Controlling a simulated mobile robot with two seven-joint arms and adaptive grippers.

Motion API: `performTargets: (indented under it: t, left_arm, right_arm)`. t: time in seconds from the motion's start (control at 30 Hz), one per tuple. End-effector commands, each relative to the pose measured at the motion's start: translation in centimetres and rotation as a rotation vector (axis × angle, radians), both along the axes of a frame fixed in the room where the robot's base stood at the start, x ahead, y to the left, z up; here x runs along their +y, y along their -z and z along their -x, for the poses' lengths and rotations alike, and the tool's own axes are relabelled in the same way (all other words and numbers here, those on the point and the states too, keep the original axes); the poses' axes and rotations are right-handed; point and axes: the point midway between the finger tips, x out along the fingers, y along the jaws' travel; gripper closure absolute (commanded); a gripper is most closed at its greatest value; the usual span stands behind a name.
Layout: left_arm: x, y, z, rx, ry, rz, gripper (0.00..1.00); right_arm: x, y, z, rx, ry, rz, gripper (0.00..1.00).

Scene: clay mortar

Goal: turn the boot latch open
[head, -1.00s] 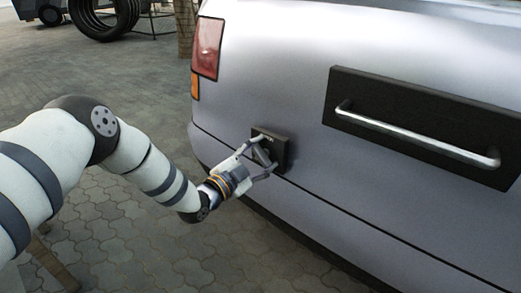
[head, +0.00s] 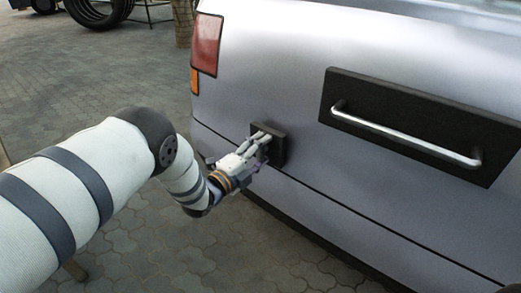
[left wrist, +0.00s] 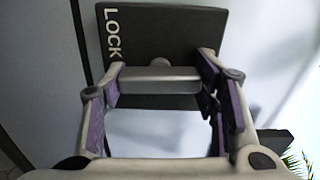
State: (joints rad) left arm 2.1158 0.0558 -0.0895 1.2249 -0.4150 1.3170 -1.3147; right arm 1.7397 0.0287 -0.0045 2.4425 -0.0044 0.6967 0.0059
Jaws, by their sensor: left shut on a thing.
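The boot latch is a black square plate (head: 278,152) low on the silver car's rear, with a grey bar-shaped handle (left wrist: 160,80) on it. In the left wrist view the plate (left wrist: 185,35) carries the word LOCK, reading down its left side. My left gripper (head: 264,140) is at the latch, with its fingers (left wrist: 163,88) shut on the two ends of the handle bar. In the head view the fingers largely hide the handle. My right gripper is out of view.
A dark panel (head: 345,92) with a long silver bar handle (head: 405,135) is on the car to the right of the latch. A red tail light (head: 206,44) is above left. Paved ground (head: 110,85) lies open left of the car. Tyres (head: 97,12) stand at the back.

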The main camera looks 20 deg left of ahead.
Motion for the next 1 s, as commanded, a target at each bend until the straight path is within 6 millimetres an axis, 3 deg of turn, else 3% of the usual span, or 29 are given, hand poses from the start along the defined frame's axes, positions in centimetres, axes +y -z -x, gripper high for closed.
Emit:
performTargets:
  t: [0.7, 0.73, 0.8, 1.0]
  left_arm:
    - [0.26, -0.04, -0.06, -0.023, -0.006, -0.061, 0.74]
    - [0.26, -0.04, -0.06, -0.023, -0.006, -0.061, 0.39]
    - [0.23, -0.04, -0.05, -0.023, -0.005, -0.060, 0.25]
    - [0.13, -0.01, -0.04, -0.021, -0.003, -0.059, 0.25]
  right_arm:
    - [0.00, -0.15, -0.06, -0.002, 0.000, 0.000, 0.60]
    - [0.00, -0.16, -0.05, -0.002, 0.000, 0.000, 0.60]
    - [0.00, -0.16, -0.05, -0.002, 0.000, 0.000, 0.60]
    - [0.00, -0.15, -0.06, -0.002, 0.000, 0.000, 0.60]
